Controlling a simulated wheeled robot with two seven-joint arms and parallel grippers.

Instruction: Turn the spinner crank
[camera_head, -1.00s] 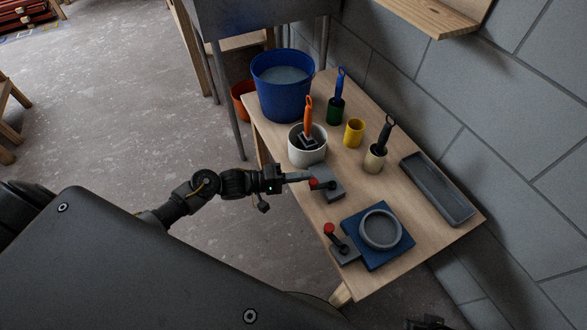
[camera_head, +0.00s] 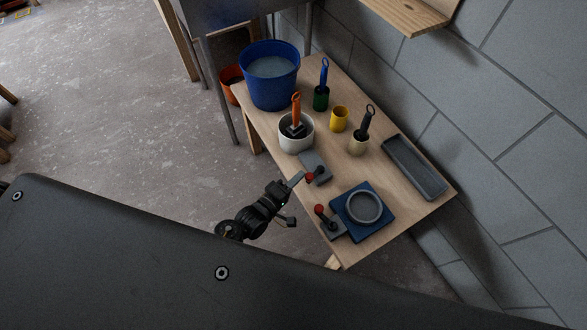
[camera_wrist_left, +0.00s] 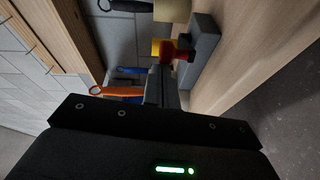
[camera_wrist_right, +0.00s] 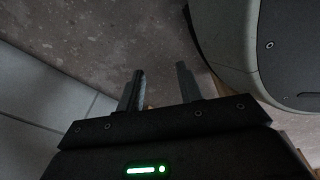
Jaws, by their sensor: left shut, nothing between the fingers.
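Two cranks with red knobs stand at the table's near edge. One red knob (camera_head: 310,178) is on a grey block (camera_head: 312,160) in front of the white pot. The other red knob (camera_head: 319,210) is on a small grey block beside a blue base (camera_head: 381,226) bearing a round grey dish. My left gripper (camera_head: 299,179) is shut and empty, its tips at the first knob; contact is unclear. In the left wrist view the knob (camera_wrist_left: 169,53) is just beyond the fingertips. My right gripper (camera_wrist_right: 161,77) is open and empty in the right wrist view, away from the cranks.
Behind the cranks are the white pot (camera_head: 297,143) with an orange-handled tool, a blue bucket (camera_head: 270,90), a yellow cup (camera_head: 339,119), a beige cup (camera_head: 358,146) and a grey tray (camera_head: 413,168). A block wall bounds the table's far side. Open floor lies left.

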